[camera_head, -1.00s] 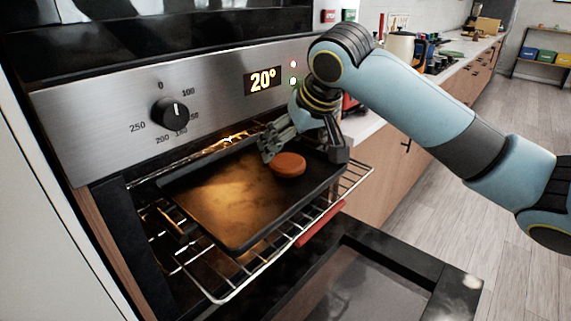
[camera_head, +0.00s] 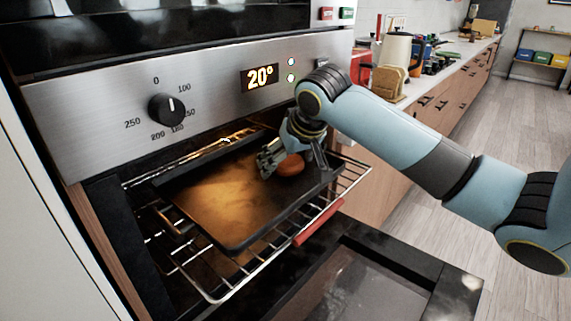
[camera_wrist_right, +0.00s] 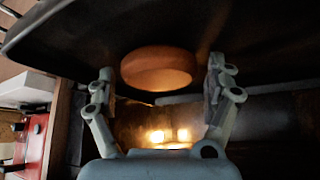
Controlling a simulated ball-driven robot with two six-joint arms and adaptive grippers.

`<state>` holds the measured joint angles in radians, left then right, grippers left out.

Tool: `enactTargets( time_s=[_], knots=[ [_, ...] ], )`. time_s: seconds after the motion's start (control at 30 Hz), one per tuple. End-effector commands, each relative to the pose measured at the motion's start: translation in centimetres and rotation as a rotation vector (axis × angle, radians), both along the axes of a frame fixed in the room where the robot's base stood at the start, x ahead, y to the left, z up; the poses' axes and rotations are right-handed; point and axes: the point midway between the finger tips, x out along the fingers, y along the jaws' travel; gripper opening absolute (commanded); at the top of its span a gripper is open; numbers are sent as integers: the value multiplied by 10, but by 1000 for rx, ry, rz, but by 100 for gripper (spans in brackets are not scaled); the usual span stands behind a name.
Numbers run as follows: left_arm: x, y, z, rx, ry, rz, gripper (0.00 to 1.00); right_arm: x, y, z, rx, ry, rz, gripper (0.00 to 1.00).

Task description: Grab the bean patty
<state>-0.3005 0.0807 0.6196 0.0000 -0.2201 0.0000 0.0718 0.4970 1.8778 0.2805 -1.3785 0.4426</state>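The bean patty (camera_head: 291,166) is a round orange-brown disc on the dark baking tray (camera_head: 240,243), near the tray's right end. My right gripper (camera_head: 294,165) is low over the tray with its fingers spread on either side of the patty. In the right wrist view the patty (camera_wrist_right: 157,68) lies between the two open fingers (camera_wrist_right: 160,85), with a gap on each side. The gripper hides part of the patty in the head view. My left gripper is not in view.
The tray rests on a pulled-out wire rack (camera_head: 215,297) with a red handle (camera_head: 320,222). The oven door (camera_head: 365,285) is open below. The oven's control panel (camera_head: 200,90) is close above and behind. A counter with a kettle (camera_head: 396,49) is at the right.

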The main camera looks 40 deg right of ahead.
Motion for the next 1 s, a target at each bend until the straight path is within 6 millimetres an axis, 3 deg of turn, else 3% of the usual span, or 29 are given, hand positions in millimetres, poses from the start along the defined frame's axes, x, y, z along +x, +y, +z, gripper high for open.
enactTargets(
  time_s=[0.03, 0.33, 0.77, 1.0],
  knots=[
    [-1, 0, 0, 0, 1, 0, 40, 0, -1, -1, -1, 1, -1, 75],
    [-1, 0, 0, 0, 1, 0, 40, -1, -1, -2, -2, 6, -1, 38],
    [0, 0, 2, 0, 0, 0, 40, -12, 2, 8, -4, 7, 0, 37],
    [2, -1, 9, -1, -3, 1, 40, -51, 14, 34, -6, 6, 3, 37]
  ],
)
